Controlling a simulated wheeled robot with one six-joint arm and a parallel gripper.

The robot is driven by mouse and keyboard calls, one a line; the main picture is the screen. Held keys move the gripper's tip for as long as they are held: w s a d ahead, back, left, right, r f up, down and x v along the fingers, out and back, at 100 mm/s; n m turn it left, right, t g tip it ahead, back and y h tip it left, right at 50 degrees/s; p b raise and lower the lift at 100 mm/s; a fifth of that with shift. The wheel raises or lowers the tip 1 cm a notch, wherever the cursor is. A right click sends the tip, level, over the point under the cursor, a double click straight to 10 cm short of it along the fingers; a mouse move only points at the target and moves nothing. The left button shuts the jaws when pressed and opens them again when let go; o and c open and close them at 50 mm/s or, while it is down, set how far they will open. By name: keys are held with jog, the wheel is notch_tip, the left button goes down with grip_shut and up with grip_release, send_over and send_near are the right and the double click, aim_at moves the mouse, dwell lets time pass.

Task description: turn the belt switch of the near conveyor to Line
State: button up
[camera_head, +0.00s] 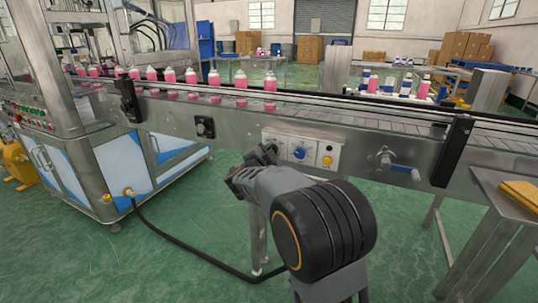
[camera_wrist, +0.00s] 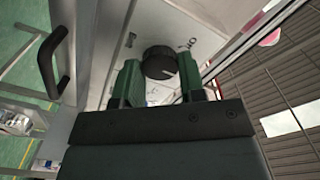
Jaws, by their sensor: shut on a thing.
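The near conveyor's control panel (camera_head: 300,152) is a pale plate on its metal side, with a blue knob (camera_head: 299,153) and a yellow button (camera_head: 327,160). My gripper (camera_head: 263,155) is at the panel's left end in the head view and covers the switch there. In the wrist view, a round black knob (camera_wrist: 159,62) stands between the two green fingers of my gripper (camera_wrist: 160,80), which is shut on it. Small dark lettering (camera_wrist: 182,43) is beside the knob, too small and turned to read. Which way the switch points cannot be told.
Pink bottles (camera_head: 190,76) stand in a row on the conveyor belt. A crank with a blue handle (camera_head: 401,168) juts out right of the panel. A black bracket (camera_head: 452,150) and a metal side table (camera_head: 505,190) are farther right. A black hose (camera_head: 185,246) crosses the floor.

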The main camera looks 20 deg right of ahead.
jog(key=o, duration=0.9)
jog(key=p+v, duration=0.2)
jog(key=v, duration=1.2)
jog(key=shift+w+r+p, duration=0.1)
jog(key=shift+p, duration=0.25)
